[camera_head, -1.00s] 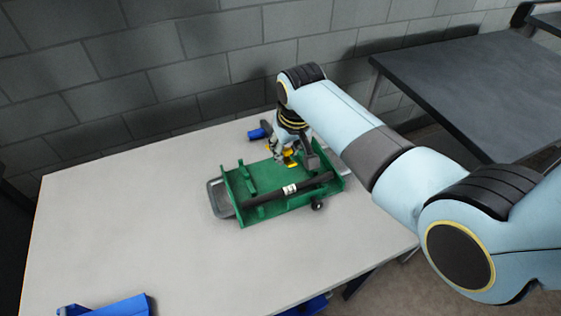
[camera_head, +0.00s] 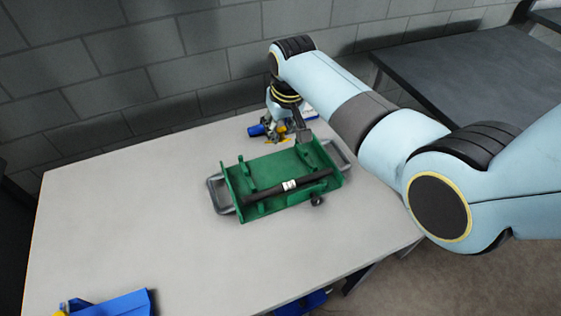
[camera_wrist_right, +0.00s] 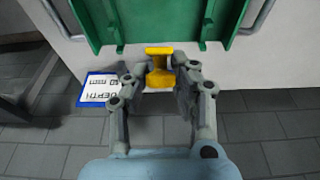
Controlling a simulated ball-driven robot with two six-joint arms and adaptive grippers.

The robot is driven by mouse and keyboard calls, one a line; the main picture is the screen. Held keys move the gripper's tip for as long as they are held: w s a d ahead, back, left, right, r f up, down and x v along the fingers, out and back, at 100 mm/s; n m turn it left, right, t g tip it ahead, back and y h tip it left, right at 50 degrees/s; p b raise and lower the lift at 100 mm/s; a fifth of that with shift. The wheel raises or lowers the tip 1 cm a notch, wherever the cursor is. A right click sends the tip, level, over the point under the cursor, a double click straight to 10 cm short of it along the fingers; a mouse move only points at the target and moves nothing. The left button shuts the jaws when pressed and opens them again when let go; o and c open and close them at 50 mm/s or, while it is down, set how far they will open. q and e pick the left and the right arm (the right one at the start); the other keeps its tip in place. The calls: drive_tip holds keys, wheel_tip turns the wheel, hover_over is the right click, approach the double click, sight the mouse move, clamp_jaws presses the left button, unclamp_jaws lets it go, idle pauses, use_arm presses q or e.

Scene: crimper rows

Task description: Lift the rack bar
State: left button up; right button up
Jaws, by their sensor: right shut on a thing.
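A black bar with a white band (camera_head: 270,193), which may be the rack bar, lies along the near side of the green tray (camera_head: 262,168). My right gripper (camera_head: 279,130) is just behind the tray's far edge, apart from the bar. In the right wrist view, its fingers (camera_wrist_right: 166,80) are shut on a yellow piece (camera_wrist_right: 158,68) with a wide flat top. The tray's edge (camera_wrist_right: 165,46) shows beyond the yellow piece there; the bar does not. My left gripper is not in view.
A blue object (camera_head: 256,130) lies beside my right gripper. A blue-bordered card (camera_wrist_right: 99,89) lies near the fingers in the wrist view. Grey handles (camera_head: 219,194) stick out at the tray's ends. Another blue object (camera_head: 122,304) sits front left.

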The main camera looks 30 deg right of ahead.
drive_tip(key=shift+w+d+r+b, duration=0.1)
drive_tip(key=shift+w+r+b, duration=0.1)
drive_tip(key=shift+w+r, duration=0.45)
drive_tip(key=shift+w+a+r+b, duration=0.15)
drive_tip(key=shift+w+r, duration=0.15)
drive_tip(key=shift+w, duration=0.7)
drive_tip(key=shift+w+d+r+b, duration=0.2)
drive_tip(key=shift+w+r, duration=0.3)
drive_tip(key=shift+w, duration=0.3)
drive_tip(key=w+b, duration=0.1)
drive_tip(key=b, duration=0.1)
drive_tip(key=w+b, duration=0.4)
drive_tip(key=shift+w+d+f, duration=0.1)
drive_tip(key=shift+w+f, duration=0.15)
drive_tip(key=shift+f, duration=0.05)
drive_tip(key=w+b, duration=0.3)
drive_tip(key=b, duration=0.2)
drive_tip(key=shift+w+d+r, duration=0.1)
drive_tip(key=shift+w, duration=0.2)
drive_tip(key=shift+c, duration=0.2)
drive_tip(key=shift+r, duration=0.1)
drive_tip(key=o, duration=0.9)
drive_tip(key=shift+s, duration=0.1)
